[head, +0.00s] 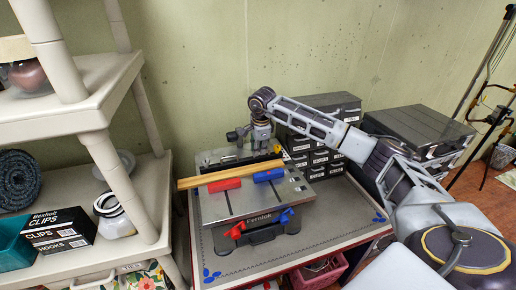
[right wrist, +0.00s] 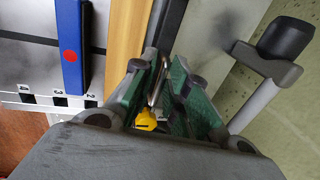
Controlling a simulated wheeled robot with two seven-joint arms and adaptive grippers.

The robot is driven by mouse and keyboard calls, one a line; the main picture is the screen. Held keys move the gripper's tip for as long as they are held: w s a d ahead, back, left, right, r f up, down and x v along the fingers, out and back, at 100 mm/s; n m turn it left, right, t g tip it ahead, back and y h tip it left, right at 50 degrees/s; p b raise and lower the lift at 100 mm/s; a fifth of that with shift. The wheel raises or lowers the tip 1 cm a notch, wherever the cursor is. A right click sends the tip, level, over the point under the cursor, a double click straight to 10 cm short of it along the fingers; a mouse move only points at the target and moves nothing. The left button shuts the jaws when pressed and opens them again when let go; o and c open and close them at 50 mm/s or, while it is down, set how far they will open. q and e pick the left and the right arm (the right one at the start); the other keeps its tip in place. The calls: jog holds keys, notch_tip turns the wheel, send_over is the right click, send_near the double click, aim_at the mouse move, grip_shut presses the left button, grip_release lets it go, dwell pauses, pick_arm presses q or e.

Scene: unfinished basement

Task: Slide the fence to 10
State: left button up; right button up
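The bench tool (head: 250,200) has a flat grey top on a mat-covered table. A long wooden strip (head: 230,172) lies across it, next to a dark bar, apparently the fence, which shows in the right wrist view (right wrist: 172,28). A white scale (right wrist: 40,100) with black squares and numbers runs at left there; a 2 is readable, no 10 is seen. My right gripper (head: 262,146) is at the tool's back edge. In the right wrist view its green-padded fingers (right wrist: 167,75) stand apart around the bar's end, with a yellow part (right wrist: 146,121) and thin metal between; contact is unclear. My left gripper is out of view.
A red block (head: 224,185) and blue block (head: 269,175) lie in front of the strip. Red and blue knobs (head: 236,230) are at the tool's front. Drawer cabinets (head: 318,135) stand behind right. Cream shelves (head: 88,100) stand close at left.

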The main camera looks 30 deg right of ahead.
jog(key=shift+o, duration=1)
jog(key=shift+s, duration=0.1)
jog(key=shift+r, duration=0.15)
notch_tip(320, 180, up, 12)
jog(key=s, duration=0.2)
jog(key=shift+a+f, duration=0.25)
jog(key=shift+a, duration=0.05)
jog(key=shift+s, duration=0.15)
